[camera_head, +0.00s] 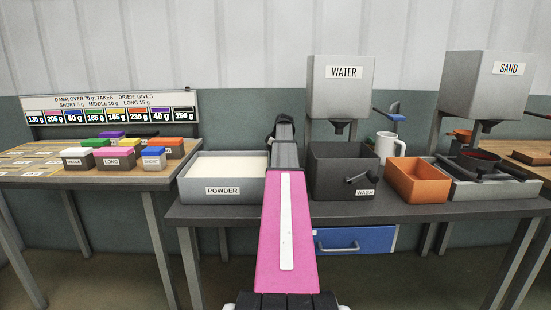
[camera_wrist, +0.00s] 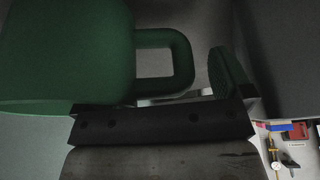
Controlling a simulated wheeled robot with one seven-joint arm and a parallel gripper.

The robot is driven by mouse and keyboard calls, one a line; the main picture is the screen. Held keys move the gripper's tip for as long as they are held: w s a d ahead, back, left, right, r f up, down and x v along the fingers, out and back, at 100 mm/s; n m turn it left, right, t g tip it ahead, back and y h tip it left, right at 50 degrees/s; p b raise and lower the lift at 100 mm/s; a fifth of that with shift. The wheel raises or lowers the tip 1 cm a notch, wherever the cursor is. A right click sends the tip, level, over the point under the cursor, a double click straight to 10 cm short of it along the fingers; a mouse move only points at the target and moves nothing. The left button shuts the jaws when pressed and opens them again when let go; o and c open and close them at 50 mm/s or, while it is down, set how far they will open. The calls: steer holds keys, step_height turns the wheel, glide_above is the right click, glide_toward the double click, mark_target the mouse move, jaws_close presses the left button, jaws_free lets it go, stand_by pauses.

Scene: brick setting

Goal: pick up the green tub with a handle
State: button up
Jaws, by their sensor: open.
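The green tub (camera_wrist: 70,50) fills the upper left of the wrist view, very close to the camera. Its squared loop handle (camera_wrist: 182,62) sticks out to the right. My gripper (camera_wrist: 165,118) is open just below the handle. One finger with a ribbed green pad shows to the right of the handle, apart from it. The other finger is not clearly seen and seems hidden by the tub. In the head view my pink arm covers the middle, and neither the tub nor my fingertips can be made out.
The grey powder tray (camera_head: 222,190) is left of my arm. The dark wash bin (camera_head: 340,172), an orange box (camera_head: 417,181) and a white mug (camera_head: 389,147) are to the right. The water hopper (camera_head: 341,86) and sand hopper (camera_head: 484,86) stand above. Coloured blocks sit on the left table.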

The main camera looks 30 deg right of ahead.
steer(key=c, duration=1.1)
steer(key=shift+r, duration=0.1)
steer(key=shift+c, duration=0.2)
